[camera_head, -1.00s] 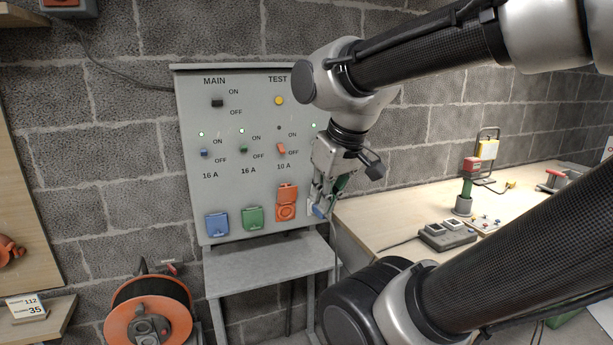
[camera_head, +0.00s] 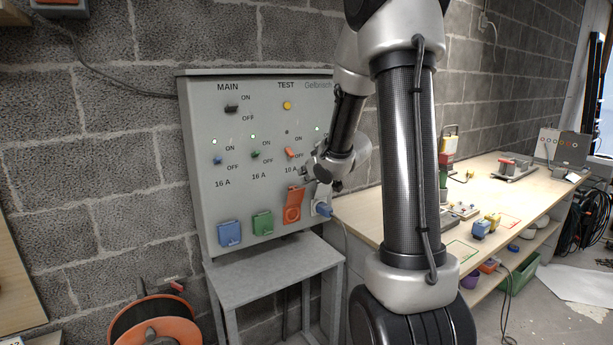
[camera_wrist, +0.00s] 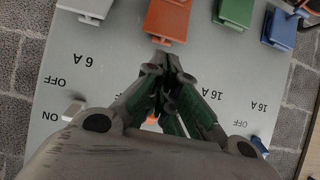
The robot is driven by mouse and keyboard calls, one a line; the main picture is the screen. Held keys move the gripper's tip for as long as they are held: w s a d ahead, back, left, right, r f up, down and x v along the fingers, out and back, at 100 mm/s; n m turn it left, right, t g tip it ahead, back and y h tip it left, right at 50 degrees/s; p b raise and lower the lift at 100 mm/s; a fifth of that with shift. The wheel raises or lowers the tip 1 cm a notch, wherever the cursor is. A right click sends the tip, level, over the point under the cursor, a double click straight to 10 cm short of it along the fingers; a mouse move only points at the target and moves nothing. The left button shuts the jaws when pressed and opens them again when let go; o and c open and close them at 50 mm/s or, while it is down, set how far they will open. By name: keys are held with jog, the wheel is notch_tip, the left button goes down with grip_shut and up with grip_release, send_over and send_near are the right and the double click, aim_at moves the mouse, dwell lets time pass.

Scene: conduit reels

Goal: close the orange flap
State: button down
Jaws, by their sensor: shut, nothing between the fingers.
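The orange flap (camera_head: 296,194) stands open, raised above its round orange socket (camera_head: 292,214) on the grey panel (camera_head: 206,160). The flap (camera_wrist: 168,20) also shows at the top of the wrist view, where the panel appears upside down. My gripper (camera_head: 308,175) is just above and right of the flap in the head view. In the wrist view the gripper (camera_wrist: 163,68) is shut and empty, with its fingertips close to the flap's edge; I cannot tell whether they touch.
A blue flap (camera_head: 229,233) and a green flap (camera_head: 262,223) are closed, left of the orange socket. A grey stand (camera_head: 270,275) is below the panel, and a wooden workbench (camera_head: 475,215) is at right.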

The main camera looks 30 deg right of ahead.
aim_at(293, 194)
jog(key=x, duration=0.7)
